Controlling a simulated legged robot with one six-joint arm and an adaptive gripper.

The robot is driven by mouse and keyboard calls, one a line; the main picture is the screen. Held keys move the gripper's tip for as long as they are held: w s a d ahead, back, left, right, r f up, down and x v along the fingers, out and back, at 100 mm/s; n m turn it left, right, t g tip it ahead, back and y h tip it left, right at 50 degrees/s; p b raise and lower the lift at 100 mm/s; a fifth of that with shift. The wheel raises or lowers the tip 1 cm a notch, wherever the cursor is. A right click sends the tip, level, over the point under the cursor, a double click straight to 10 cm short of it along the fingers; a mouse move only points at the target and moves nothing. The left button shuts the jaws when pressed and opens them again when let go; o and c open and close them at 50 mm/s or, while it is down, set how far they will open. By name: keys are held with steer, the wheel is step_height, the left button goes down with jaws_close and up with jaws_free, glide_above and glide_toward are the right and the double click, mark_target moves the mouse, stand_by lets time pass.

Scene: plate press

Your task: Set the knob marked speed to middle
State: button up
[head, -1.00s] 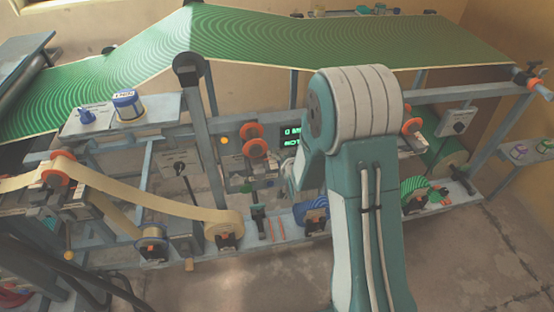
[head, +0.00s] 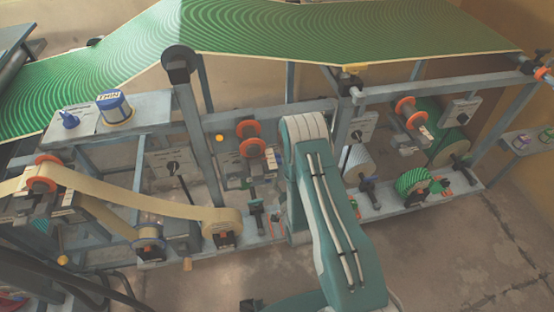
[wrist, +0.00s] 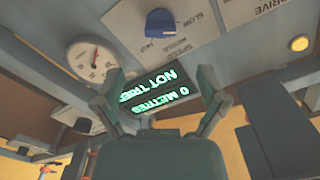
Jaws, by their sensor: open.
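The speed knob (wrist: 160,22) is blue and shows at the top of the wrist view, on a pale panel with upside-down print. The knob's pointer direction is hard to make out. My gripper (wrist: 160,88) is open and empty. Its two fingers spread below the knob in the picture, apart from it, in front of a lit display (wrist: 150,95) reading NOT TRIED and 0 METRES. In the head view my arm hides the gripper, and I cannot pick out the speed knob.
A round gauge (wrist: 92,56) sits left of the knob. A DRIVE plate (wrist: 270,12) is at the upper right. In the head view, the frame carries rollers, a cream web roll (head: 222,222), a green roll (head: 413,182) and other knob panels (head: 463,112). Floor is clear at the right front.

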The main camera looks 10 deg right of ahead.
mark_target(278, 163)
steer(key=w, duration=0.9)
steer(key=c, duration=1.2)
